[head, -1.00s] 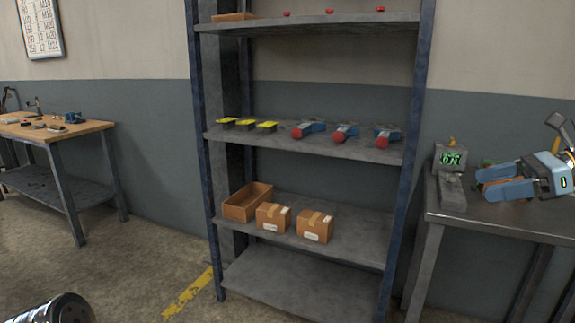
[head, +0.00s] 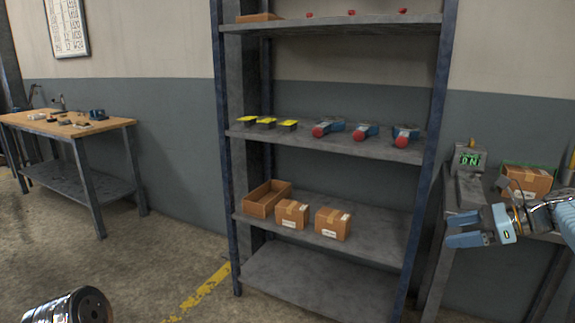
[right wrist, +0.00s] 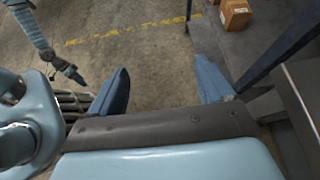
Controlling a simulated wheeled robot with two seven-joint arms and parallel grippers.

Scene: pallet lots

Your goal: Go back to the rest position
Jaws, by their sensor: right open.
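My right gripper (head: 450,230) is at the right of the head view, in front of the grey side table's near edge. Its two blue fingers are apart with nothing between them. In the right wrist view, the right gripper (right wrist: 165,78) also shows open and empty, with bare floor beyond the fingers. A dark, shiny cylindrical part at the bottom left of the head view seems to be mine. A blue arm link with a dark end shows at the upper left of the right wrist view; it seems to be my left arm, and its jaws are too small to read.
A metal shelf rack (head: 330,147) holds yellow-topped blocks, blue-and-red tools and cardboard boxes (head: 333,224). The side table (head: 470,190) bears a device with a green display (head: 469,158) and a box (head: 527,181). A wooden workbench (head: 70,127) stands left. The floor between is clear.

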